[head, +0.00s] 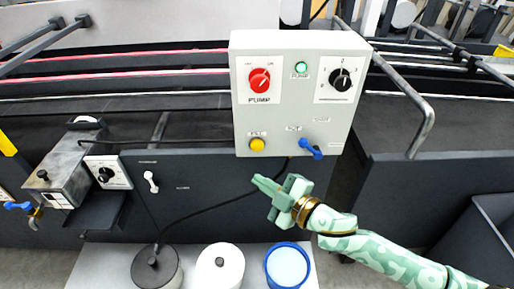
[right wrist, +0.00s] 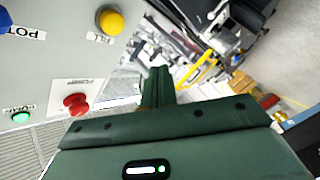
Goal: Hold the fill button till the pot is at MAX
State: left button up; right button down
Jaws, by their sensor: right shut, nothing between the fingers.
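The yellow fill button (head: 257,145) is on the lower left of the light grey control box (head: 275,110). It also shows in the right wrist view (right wrist: 110,20), with its label beside it. My right gripper (head: 260,184) is shut and empty, below the button and apart from it. Its closed fingers also show in the right wrist view (right wrist: 158,85). A dark lidded pot (head: 145,268) stands below left, with a black line running from its lid to the box. I see no level or MAX mark on it. My left gripper is not in view.
The box also has a red pump knob (head: 260,79), a lit green lamp (head: 301,67), a black dial (head: 341,79) and a blue lever (head: 311,149). A white container (head: 220,267) and a blue-rimmed tub (head: 272,256) stand beside the pot. A bent rail (head: 420,115) is at right.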

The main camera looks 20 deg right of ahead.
aim_at(252, 148)
jog(key=w+d+b, duration=0.1)
jog(key=w+d, duration=0.1)
jog(key=w, duration=0.5)
jog(key=shift+w+d, duration=0.15)
jog(key=shift+w, duration=0.2)
jog(key=shift+w, duration=0.15)
dwell(1.6)
jog(key=shift+w+d, duration=0.1)
jog(key=shift+w, duration=0.15)
jog(key=shift+w+d, duration=0.15)
jog(key=shift+w, duration=0.35)
dwell(0.7)
jog(key=shift+s, duration=0.1)
dwell(1.1)
jog(key=shift+s+a+p, duration=0.25)
jog(key=shift+s+p, duration=0.3)
jog(key=shift+s, duration=0.3)
